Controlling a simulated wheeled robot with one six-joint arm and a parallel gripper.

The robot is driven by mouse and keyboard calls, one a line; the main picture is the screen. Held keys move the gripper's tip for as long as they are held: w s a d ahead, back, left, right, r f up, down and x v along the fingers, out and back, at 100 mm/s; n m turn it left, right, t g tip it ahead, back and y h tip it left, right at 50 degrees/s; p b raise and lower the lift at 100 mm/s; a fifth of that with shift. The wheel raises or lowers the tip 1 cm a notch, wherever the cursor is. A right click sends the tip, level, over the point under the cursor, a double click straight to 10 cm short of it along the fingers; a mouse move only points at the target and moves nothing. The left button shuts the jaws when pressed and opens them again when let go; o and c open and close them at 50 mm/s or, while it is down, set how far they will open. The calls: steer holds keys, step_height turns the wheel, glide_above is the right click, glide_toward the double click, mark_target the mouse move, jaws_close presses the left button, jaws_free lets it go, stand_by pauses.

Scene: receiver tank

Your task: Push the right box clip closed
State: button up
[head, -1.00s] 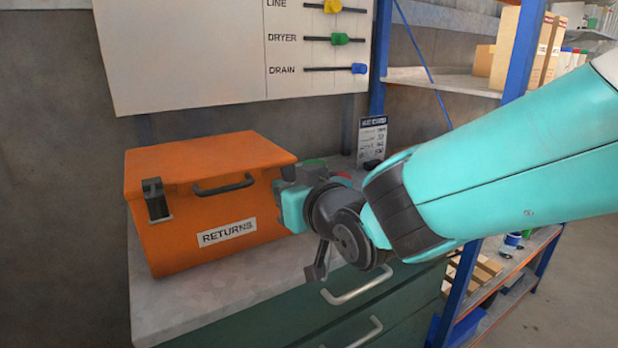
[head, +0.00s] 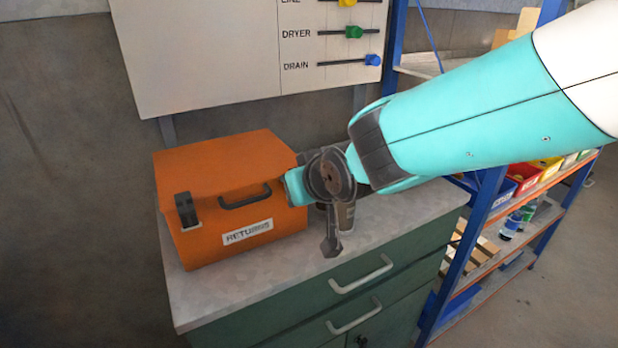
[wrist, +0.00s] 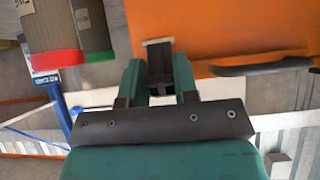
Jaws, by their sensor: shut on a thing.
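The orange box (head: 230,160), labelled RETURNS, stands on the cabinet's grey top. My gripper (head: 294,188) is at the front right of the box, where it covers the right clip in the head view. In the wrist view, the dark right clip (wrist: 159,56) sits at the box's orange wall, between the green fingers of my gripper (wrist: 160,78). The fingers are shut on the clip. How far the clip is closed cannot be told. The dark left clip (head: 187,211) is on the front left of the box.
A dark carry handle (head: 245,197) is on the box front. A grey can (head: 345,215) stands close beside my wrist. A wall panel (head: 230,50) with coloured sliders hangs behind. Blue-framed shelving (head: 480,215) is to the right. The cabinet's front left top is clear.

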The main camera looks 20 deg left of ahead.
steer(key=o, duration=0.9)
steer(key=b+v, duration=0.3)
steer(key=v, duration=1.4)
steer(key=shift+s+d, duration=0.1)
steer(key=shift+s, duration=0.1)
